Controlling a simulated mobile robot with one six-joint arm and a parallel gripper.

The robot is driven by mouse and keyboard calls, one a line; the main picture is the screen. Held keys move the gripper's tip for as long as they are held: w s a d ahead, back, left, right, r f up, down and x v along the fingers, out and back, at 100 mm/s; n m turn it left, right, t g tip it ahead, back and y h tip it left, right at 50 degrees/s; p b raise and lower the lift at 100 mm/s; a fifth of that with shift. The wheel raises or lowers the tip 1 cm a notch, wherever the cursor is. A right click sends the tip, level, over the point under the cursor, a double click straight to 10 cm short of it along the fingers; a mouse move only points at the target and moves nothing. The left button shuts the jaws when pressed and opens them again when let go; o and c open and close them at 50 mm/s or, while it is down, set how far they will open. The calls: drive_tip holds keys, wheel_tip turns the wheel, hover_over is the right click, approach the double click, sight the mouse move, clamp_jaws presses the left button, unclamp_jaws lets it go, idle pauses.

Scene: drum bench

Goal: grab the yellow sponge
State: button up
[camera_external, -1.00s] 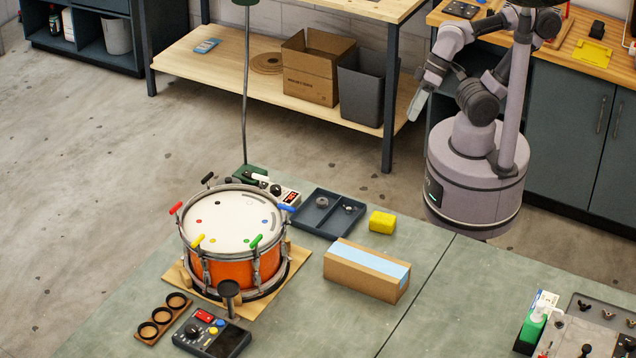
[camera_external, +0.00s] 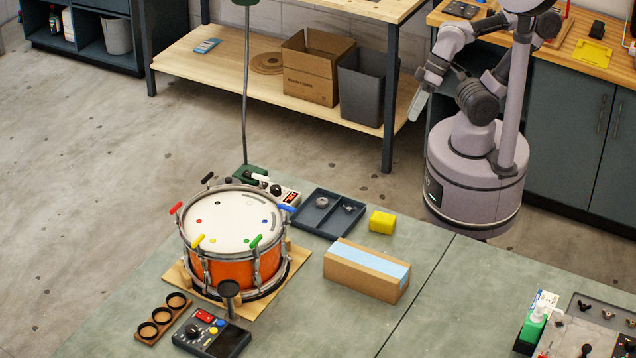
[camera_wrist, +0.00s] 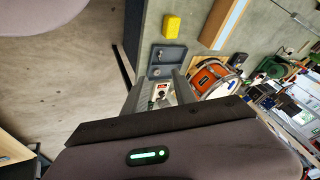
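The yellow sponge (camera_external: 382,222) is a small block lying flat on the green bench, between the blue-grey tray and the long cardboard box. It also shows in the wrist view (camera_wrist: 172,25), at the top middle and apart from my fingers. My gripper (camera_external: 417,106) hangs beyond the bench's far edge in the external view, well away from the sponge and above it. In the wrist view two grey fingers of my gripper (camera_wrist: 157,82) stand apart with nothing held between them.
The blue-grey tray (camera_external: 294,222) with small metal parts sits left of the sponge. The cardboard box with a pale blue top (camera_external: 367,270) lies nearer the camera. An orange drum (camera_external: 232,270) stands further left. The bench right of the sponge is clear.

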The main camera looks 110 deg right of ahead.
drive_tip(key=o, duration=1.3)
